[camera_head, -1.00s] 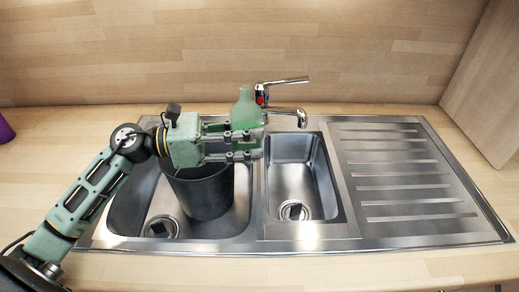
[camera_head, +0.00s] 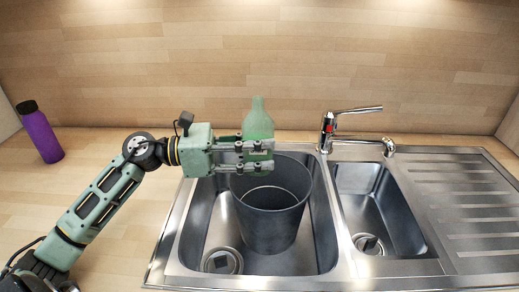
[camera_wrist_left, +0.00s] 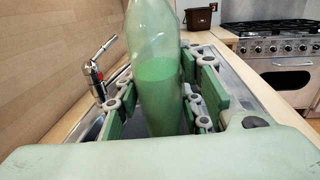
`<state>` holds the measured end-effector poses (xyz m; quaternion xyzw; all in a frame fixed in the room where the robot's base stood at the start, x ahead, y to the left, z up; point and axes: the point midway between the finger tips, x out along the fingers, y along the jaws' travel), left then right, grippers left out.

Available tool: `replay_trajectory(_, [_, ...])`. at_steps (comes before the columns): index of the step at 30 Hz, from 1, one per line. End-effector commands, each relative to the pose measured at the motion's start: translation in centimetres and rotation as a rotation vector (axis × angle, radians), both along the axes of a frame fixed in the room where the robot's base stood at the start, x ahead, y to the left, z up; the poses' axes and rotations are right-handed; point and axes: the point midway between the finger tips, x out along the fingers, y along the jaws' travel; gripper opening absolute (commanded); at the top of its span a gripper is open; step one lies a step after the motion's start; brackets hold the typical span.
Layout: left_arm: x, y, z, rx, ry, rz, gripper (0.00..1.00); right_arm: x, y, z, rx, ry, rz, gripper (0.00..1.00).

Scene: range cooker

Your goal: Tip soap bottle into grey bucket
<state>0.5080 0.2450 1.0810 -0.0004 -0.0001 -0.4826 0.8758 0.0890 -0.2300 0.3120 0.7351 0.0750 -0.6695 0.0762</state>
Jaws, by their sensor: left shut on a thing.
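The soap bottle (camera_head: 258,121) is clear green and stands upright in my left gripper (camera_head: 258,152). The fingers are shut around its lower part. It also fills the middle of the left wrist view (camera_wrist_left: 157,70), with green liquid in its lower part. The grey bucket (camera_head: 272,218) stands in the large left basin of the sink. The bottle is above the bucket's rim, toward its back left side. The gripper hides part of the rim. My right gripper is not in view.
The tap (camera_head: 330,130) stands behind the sink, right of the bucket. A small basin (camera_head: 375,210) and a ridged drainer (camera_head: 470,215) lie to the right. A purple bottle (camera_head: 40,133) stands on the counter at left. The wrist view shows a range cooker (camera_wrist_left: 275,45).

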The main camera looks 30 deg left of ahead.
Motion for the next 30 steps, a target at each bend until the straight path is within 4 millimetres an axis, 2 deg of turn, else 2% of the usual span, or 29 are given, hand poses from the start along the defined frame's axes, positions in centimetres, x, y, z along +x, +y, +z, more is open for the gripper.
replay_trajectory(5, [-0.2, -0.1, 0.2, -0.012, 0.019, 0.0, 0.02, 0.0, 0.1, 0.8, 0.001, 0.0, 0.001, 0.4])
replay_trajectory(10, [-0.8, -0.4, -0.1, -0.039, 0.071, 0.0, 0.02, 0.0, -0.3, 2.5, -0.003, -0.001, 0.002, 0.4])
replay_trajectory(30, [-3.7, -2.0, -2.8, -0.185, 0.345, 0.001, 0.02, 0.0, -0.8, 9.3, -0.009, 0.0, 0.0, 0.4])
